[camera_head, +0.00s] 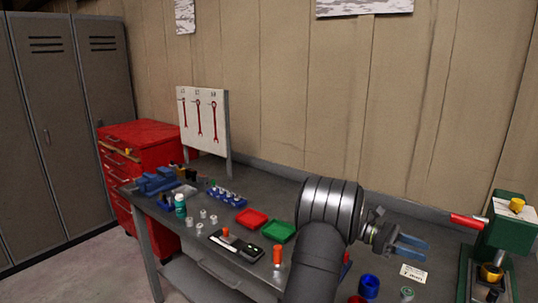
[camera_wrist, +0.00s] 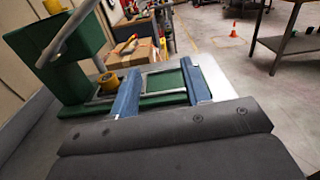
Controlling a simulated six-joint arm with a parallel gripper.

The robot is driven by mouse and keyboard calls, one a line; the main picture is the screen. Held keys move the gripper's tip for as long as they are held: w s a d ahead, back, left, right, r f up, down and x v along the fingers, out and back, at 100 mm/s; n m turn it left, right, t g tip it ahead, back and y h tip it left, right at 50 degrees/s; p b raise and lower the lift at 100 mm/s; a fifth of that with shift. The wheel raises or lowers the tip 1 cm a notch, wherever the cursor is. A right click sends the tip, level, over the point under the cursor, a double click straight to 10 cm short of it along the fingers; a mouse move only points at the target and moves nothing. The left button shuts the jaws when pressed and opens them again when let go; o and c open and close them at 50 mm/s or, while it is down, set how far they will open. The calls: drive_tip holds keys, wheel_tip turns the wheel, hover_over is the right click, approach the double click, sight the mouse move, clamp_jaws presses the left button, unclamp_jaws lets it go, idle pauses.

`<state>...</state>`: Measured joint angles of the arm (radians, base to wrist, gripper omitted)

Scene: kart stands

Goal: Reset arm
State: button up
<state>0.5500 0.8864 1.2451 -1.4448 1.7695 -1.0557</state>
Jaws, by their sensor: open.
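My gripper (camera_head: 412,244) is open, with two blue fingers apart and nothing between them. It is held above the right part of the grey workbench (camera_head: 218,261), pointing right toward the green press (camera_head: 507,230). In the wrist view my gripper (camera_wrist: 161,82) shows both blue fingers spread, with the green press (camera_wrist: 70,45) and its base beyond them. My arm hides part of the bench's middle.
A red tray (camera_head: 252,218) and a green tray (camera_head: 279,232) lie mid-bench. A blue cup (camera_head: 369,286) and a small card (camera_head: 413,274) are below my gripper. A tool board (camera_head: 204,120) stands at the back left. An orange cone (camera_wrist: 233,29) is on the floor.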

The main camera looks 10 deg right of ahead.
drive_tip(key=v, duration=0.6)
drive_tip(key=shift+w+a, duration=0.2)
drive_tip(key=shift+a, duration=0.05)
drive_tip(key=shift+d, duration=0.1)
drive_tip(key=s+d+r+n, duration=0.2)
drive_tip(key=s+d+r, duration=0.2)
drive_tip(key=s+d, duration=0.5)
drive_tip(key=shift+s+d+r, duration=0.2)
drive_tip(key=shift+s+d, duration=0.2)
drive_tip(key=shift+s, duration=0.05)
